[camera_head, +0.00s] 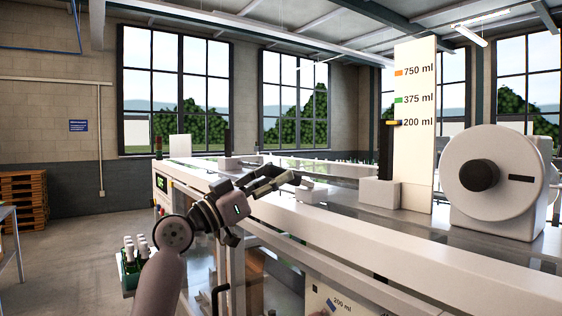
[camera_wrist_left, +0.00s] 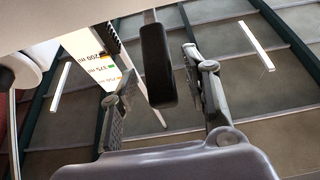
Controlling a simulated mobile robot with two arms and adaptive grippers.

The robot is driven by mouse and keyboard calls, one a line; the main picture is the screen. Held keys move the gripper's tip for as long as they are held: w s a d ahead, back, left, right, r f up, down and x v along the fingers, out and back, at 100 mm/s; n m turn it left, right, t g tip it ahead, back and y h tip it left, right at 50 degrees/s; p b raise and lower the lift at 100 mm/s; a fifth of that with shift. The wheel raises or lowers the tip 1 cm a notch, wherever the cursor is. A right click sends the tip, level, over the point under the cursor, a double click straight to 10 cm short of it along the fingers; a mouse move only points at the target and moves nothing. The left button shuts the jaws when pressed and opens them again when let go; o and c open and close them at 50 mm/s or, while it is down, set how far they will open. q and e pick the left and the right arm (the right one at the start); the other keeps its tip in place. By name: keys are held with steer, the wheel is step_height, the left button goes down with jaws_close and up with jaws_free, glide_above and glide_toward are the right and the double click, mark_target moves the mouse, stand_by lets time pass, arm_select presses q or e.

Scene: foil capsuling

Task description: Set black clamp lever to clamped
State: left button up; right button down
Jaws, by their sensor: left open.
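In the left wrist view a black, rounded oblong grip (camera_wrist_left: 157,65) on a thin stem looks like the clamp lever. It shows between the two fingers of my left gripper (camera_wrist_left: 160,70), with a visible gap on each side. In the head view my left gripper (camera_head: 276,179) is open above the near edge of the white machine (camera_head: 330,220). The lever cannot be clearly told from the dark fingers there. My right gripper is not in view.
The white scale board (camera_head: 415,150) with volume marks stands on the machine, with a yellow pointer (camera_head: 394,123) at 200 ml. A large white round housing (camera_head: 497,183) is at right. A green crate of bottles (camera_head: 128,276) is at lower left.

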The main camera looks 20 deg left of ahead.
arm_select(q)
steer(key=shift+p+x, duration=0.3)
steer(key=shift+x, duration=0.85)
steer(key=shift+c, duration=0.5)
jaws_close()
